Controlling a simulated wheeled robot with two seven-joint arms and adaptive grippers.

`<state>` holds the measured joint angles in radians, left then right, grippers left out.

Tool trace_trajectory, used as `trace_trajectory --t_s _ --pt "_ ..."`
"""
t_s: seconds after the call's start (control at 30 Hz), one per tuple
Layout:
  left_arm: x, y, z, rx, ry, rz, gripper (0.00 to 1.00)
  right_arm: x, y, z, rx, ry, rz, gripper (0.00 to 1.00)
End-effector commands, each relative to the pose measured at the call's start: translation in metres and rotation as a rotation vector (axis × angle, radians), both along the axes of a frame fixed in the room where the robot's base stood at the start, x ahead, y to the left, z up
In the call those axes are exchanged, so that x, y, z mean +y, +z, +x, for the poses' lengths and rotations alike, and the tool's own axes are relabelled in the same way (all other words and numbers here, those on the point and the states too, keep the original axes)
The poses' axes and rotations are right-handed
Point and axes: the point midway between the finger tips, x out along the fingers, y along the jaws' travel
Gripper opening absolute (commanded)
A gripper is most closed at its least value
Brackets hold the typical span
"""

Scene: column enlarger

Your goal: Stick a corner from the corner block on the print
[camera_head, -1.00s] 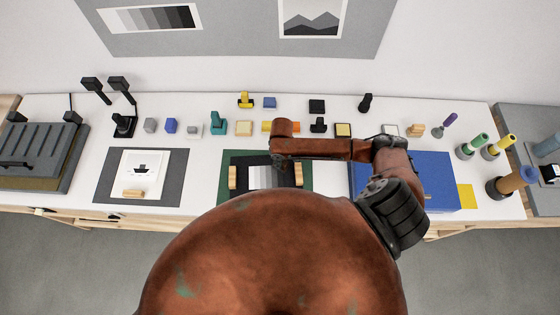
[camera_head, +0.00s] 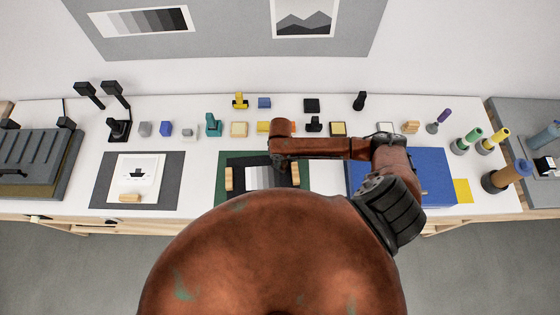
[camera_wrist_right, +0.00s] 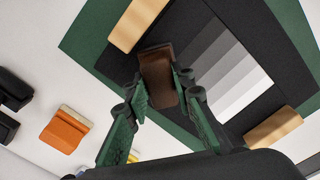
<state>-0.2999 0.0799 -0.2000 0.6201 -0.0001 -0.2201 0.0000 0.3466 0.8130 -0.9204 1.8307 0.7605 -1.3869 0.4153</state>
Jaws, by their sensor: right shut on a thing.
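My right gripper (camera_wrist_right: 163,88) is shut on a dark brown block-shaped piece (camera_wrist_right: 157,70); I cannot tell whether this is the corner block or a corner. Whether the piece touches the mat is unclear. The print lies on a black mat (camera_wrist_right: 190,22) on a green board (camera_wrist_right: 85,45), and shows partly in the head view (camera_head: 263,178). In the head view the right gripper (camera_head: 280,163) is small and its tips are hard to see. My left gripper is not in view.
Wooden blocks (camera_wrist_right: 137,22) (camera_wrist_right: 272,130) lie at two sides of the black mat. An orange block (camera_wrist_right: 64,130) lies on the white table. Another print (camera_head: 135,175) lies on a grey mat at left. A blue box (camera_head: 430,175) stands at right. Several small tools line the back.

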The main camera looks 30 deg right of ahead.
Motion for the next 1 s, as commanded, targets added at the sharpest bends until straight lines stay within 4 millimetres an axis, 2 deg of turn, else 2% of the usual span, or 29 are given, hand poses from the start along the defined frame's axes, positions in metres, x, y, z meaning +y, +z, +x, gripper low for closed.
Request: trace_trajectory --t_s 0.8,1.0 --pt "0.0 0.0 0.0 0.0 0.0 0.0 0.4 -0.024 -0.001 -0.014 0.002 -0.002 -0.005 0.0" --pt "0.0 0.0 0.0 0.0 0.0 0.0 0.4 -0.024 -0.001 -0.015 0.003 -0.001 -0.004 0.0"
